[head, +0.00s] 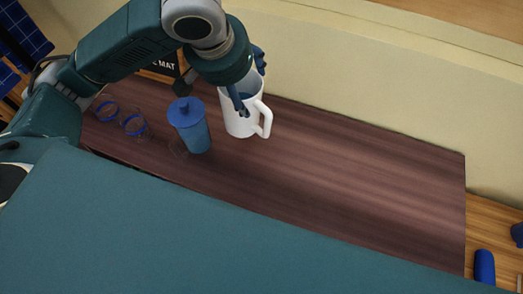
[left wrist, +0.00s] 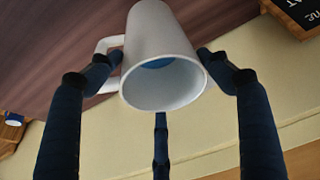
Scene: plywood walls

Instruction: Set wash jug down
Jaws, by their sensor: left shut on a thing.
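The wash jug (head: 238,122) is white with a handle on its right side in the head view. It is over the dark wooden table top (head: 330,165), near the back edge; I cannot tell whether its base touches the wood. My left gripper (head: 241,98) comes down from above and is shut on the jug near its rim. In the left wrist view the jug (left wrist: 155,35) sits between the fingers (left wrist: 155,68), its mouth towards the camera and something blue inside. My right gripper is not in view.
A blue lidded cup (head: 192,131) stands just left of the jug. Blue-rimmed glasses (head: 133,124) lie further left. A dark sign (head: 160,65) with letters is behind them. The table right of the jug is clear. A blue cylinder (head: 484,267) is at the lower right.

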